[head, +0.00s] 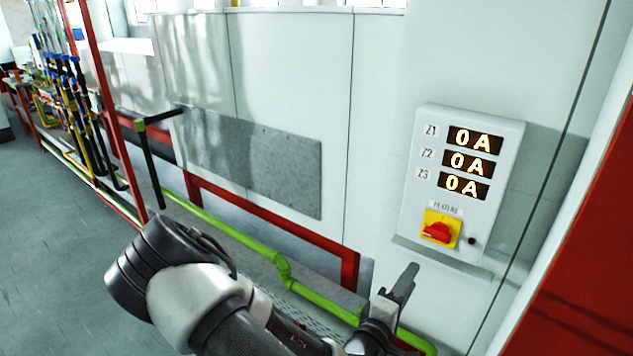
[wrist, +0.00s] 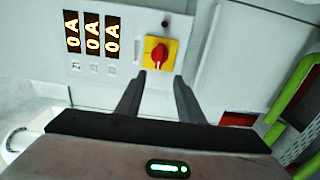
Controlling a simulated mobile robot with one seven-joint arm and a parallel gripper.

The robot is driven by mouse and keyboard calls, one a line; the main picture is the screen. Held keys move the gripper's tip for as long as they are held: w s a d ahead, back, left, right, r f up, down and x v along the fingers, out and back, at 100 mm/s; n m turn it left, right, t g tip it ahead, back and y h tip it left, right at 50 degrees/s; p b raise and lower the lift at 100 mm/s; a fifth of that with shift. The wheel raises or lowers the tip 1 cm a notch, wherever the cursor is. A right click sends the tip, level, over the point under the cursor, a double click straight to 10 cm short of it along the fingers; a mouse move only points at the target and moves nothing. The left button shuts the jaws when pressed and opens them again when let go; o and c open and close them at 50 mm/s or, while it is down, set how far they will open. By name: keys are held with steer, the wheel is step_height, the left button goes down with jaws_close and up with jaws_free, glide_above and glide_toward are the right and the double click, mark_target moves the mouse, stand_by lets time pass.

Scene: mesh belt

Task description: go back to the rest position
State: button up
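My gripper (head: 405,284) is in front of the white panel wall, just below and left of a grey control box (head: 414,217). In the wrist view my gripper (wrist: 157,84) has its two dark fingers apart with nothing between them. Beyond the fingertips is the red rotary knob (wrist: 159,54) on a yellow plate; the fingers look apart from it. In the head view the red knob (head: 437,232) sits low on the box, under three displays reading "0A". My arm comes in from the bottom middle of the head view.
A green pipe (head: 225,229) and red frame (head: 270,228) run along the wall's foot. A black T-shaped handle (head: 150,160) stands left of my arm. A red post (head: 590,270) is at the right. The grey floor (head: 50,260) at left is clear.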

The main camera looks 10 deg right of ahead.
steer(key=w+a+f+m+g+y+p, duration=0.2)
steer(key=a+f+m+g+y+p, duration=0.1)
steer(key=a+f+m+g+y, duration=0.4)
steer(key=a+r+m+t+y+p, duration=0.1)
steer(key=a+r+t+y+p, duration=0.15)
steer(key=a+r+y, duration=0.8)
steer(key=s+a+r+h+p, duration=0.1)
steer(key=s+a+r, duration=0.15)
steer(key=r, duration=0.65)
steer(key=s+a+r+h+p, duration=0.1)
steer(key=s+a+r, duration=0.15)
steer(key=r, duration=0.55)
steer(key=s+d+r+g+h+p, duration=0.1)
steer(key=s+d+r, duration=0.3)
steer(key=s+r, duration=0.5)
steer(key=shift+s+h+p, duration=0.35)
steer(key=shift+s, duration=0.4)
steer(key=shift+d+g, duration=0.15)
steer(key=shift+g, duration=0.1)
